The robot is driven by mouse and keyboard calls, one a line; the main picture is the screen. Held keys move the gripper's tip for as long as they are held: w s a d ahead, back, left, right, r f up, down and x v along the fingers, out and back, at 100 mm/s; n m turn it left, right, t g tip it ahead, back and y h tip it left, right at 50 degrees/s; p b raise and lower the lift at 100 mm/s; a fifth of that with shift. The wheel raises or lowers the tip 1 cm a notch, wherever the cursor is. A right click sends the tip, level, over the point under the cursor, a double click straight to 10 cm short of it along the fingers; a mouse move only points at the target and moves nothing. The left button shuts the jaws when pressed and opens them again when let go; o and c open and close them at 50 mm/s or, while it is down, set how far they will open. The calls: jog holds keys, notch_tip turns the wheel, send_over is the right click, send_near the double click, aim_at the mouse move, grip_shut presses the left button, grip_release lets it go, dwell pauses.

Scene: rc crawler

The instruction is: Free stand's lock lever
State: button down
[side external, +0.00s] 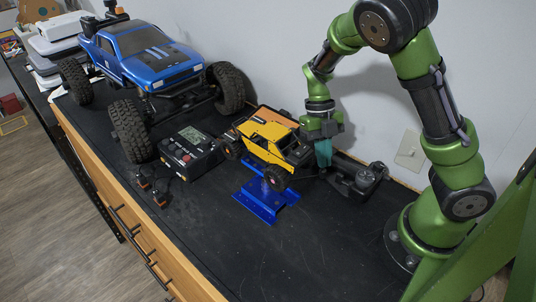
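A blue metal stand (264,203) sits on the black bench top. A small yellow and black RC crawler (268,138) is above it, its body hiding the upper part of the stand. I cannot make out the lock lever; it is hidden or too small to see. My gripper (324,158), with teal fingers, points down at the right end of the crawler, close beside or behind it. I cannot tell whether it touches anything, or whether its fingers are apart.
A large blue RC truck (148,58) stands at the back left. A black charger (190,152) and small dark parts (152,187) lie left of the stand. A black device (358,178) lies right of my gripper. The front bench top is clear; a wall runs behind.

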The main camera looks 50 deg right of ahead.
jog(key=shift+s+a, duration=0.3)
jog(key=shift+s, duration=0.25)
jog(key=shift+s+a, duration=0.3)
jog(key=shift+s, duration=0.25)
jog(key=d, duration=0.1)
jog(key=w+d, duration=0.2)
jog(key=shift+w+d, duration=0.25)
jog(key=shift+d, duration=0.1)
jog(key=s+v, duration=0.1)
jog(key=v, duration=0.8)
jog(key=shift+d+r, duration=0.5)
